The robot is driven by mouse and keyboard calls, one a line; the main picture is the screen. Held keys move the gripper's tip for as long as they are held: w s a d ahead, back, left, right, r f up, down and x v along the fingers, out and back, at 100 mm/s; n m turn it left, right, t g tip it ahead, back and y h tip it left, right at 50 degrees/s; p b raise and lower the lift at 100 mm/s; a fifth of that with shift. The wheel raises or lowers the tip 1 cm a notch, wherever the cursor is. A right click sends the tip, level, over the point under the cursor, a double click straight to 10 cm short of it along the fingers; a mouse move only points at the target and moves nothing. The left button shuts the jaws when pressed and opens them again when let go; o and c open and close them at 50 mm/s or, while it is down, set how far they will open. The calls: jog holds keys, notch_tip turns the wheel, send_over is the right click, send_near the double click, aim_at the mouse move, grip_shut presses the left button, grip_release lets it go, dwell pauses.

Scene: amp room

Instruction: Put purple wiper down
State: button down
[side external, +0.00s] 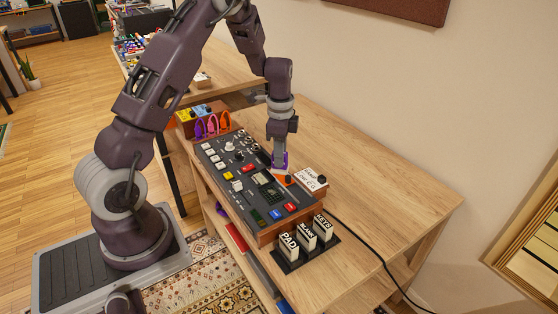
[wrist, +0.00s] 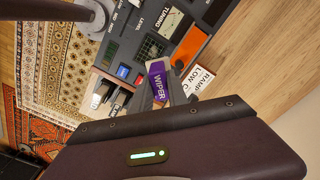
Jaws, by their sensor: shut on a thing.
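The purple wiper (wrist: 157,84), lettered "WIPER", is in my gripper (wrist: 170,100), seen in the wrist view. My gripper (side external: 280,162) is shut on it and points down over the right side of the dark control console (side external: 224,186). In the side view only a little purple shows at the fingers. An orange patch (side external: 284,179) lies just below the fingers; it also shows in the wrist view (wrist: 190,52). I cannot tell whether the wiper touches the console.
A white box (side external: 312,178) with black lettering stands right beside the gripper. Blocks marked PAD, BLANK and KEYS (side external: 305,239) stand on a black base at the front. Purple and orange hooked pieces (side external: 213,124) are behind the console. The wooden table (side external: 385,195) is clear to the right.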

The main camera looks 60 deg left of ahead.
dwell(0.3)
jog(key=w+d+f+m, duration=0.2)
jog(key=w+d+m, duration=0.1)
jog(key=w+d, duration=0.65)
jog(key=w+d+f+m, duration=0.1)
jog(key=w+d+m, duration=0.2)
jog(key=d, duration=0.5)
jog(key=w+d+m, duration=0.3)
jog(key=d, duration=0.5)
jog(key=f, duration=0.6)
jog(key=d+f, duration=0.1)
jog(key=f, duration=0.3)
jog(key=shift+w, duration=0.15)
jog(key=shift+f, duration=0.2)
jog(key=c, duration=1.3)
grip_release()
